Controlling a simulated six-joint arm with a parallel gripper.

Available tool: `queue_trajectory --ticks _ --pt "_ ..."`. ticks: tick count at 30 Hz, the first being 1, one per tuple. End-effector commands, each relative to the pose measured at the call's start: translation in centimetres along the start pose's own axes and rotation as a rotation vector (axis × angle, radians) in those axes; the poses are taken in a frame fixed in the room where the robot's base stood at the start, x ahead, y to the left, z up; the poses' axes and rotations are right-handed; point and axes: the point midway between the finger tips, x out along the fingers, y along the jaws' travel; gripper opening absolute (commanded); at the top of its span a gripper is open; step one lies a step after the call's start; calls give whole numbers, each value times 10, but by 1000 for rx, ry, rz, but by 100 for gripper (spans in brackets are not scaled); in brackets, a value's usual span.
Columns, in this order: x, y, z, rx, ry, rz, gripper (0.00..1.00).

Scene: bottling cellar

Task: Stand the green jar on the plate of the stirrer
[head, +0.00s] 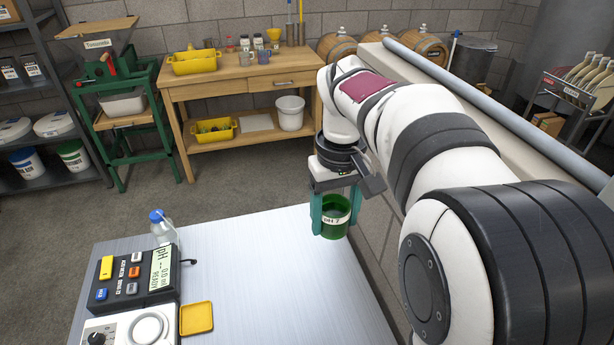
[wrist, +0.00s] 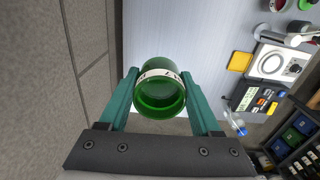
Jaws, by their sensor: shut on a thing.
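The green jar (head: 335,217) has a white label band. My gripper (head: 334,210) is shut on it, with one teal finger on each side, and holds it upright by the right edge of the metal table. In the wrist view my gripper (wrist: 160,95) has the jar (wrist: 160,92) between its fingers, its open mouth toward the camera. The stirrer (head: 110,328) is white with a black knob and stands at the table's near left, partly cut off by the frame. Its round plate (head: 148,328) is bare.
A pH meter (head: 140,277) stands directly behind the stirrer. A yellow tray (head: 196,318) lies to the stirrer's right. The middle of the metal table (head: 255,260) is clear. A wall (head: 375,225) runs along its right side.

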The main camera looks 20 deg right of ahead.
Motion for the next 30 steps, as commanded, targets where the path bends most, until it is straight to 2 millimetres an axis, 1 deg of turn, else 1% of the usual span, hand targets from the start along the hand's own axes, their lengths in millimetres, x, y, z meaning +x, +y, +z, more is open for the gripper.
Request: queue_trajectory --ticks 5,8,11,14,17,20,21,23,24,26,27,30 --pt "9 -20 -16 -67 -1 0 0" --pt "16 -36 -27 -116 -2 1 0" --pt "25 -58 -40 -179 -2 1 0" --pt "36 -85 -53 -252 -3 1 0" --pt "51 -120 -66 -339 -3 1 0" --pt "71 -167 -76 -450 -5 1 0" --pt "81 -190 -79 -502 -4 2 0" --pt "98 -229 -80 -585 -5 1 0" --pt "109 -254 -79 -639 -5 1 0" --pt "126 -289 -74 -715 -4 1 0" --pt "136 -310 -69 -760 -3 1 0" --pt "156 -352 -56 -851 -2 -1 0"
